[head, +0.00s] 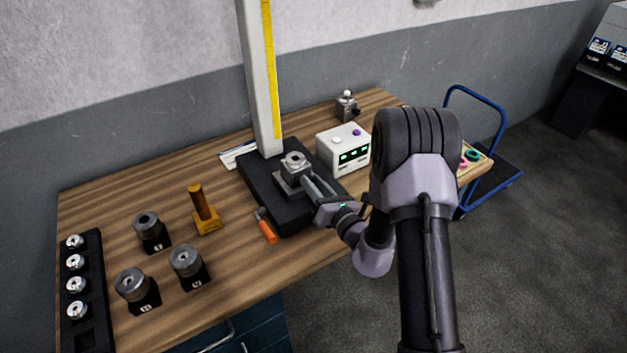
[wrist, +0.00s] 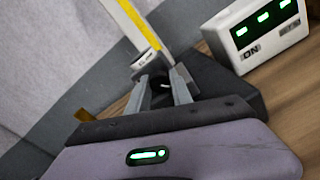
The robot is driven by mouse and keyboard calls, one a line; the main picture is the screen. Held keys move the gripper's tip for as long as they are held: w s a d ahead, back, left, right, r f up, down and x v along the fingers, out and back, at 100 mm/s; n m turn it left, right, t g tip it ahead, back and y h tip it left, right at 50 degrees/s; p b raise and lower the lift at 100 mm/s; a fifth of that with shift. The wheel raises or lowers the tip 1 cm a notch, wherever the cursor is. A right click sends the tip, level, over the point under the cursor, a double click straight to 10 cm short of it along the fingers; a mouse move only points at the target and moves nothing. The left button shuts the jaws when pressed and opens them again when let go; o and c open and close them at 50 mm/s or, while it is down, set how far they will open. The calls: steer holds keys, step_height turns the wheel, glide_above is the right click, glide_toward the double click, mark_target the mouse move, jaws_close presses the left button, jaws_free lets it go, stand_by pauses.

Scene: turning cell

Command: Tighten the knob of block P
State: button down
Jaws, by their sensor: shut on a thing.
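No letter P is readable on any block. A grey ring-topped part (head: 295,160) stands on the black base (head: 262,192) of a tall column gauge. My gripper (head: 308,180) reaches it from the front right, low over the base, with its fingers closed on this part. In the wrist view the fingertips (wrist: 160,84) meet at the part, whose pale ring (wrist: 143,62) shows above them. The exact contact is dark and partly hidden by the fingers. A small grey block with a pale ball-like knob (head: 347,105) stands apart at the back of the bench.
A white box with green displays (head: 345,148) stands close right of the base. An orange-handled tool (head: 266,228) lies at its front left. Several dark-based cylinders, a yellow-brown stand (head: 204,212) and a black rack (head: 92,290) occupy the left. The tall column (head: 258,80) rises behind.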

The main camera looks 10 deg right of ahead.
steer(key=shift+m, duration=0.3)
stand_by(0.4)
steer(key=c, duration=1.4)
jaws_free()
steer(key=p+v, duration=0.1)
steer(key=v, duration=1.6)
steer(key=shift+s, duration=0.25)
steer(key=shift+d, duration=0.1)
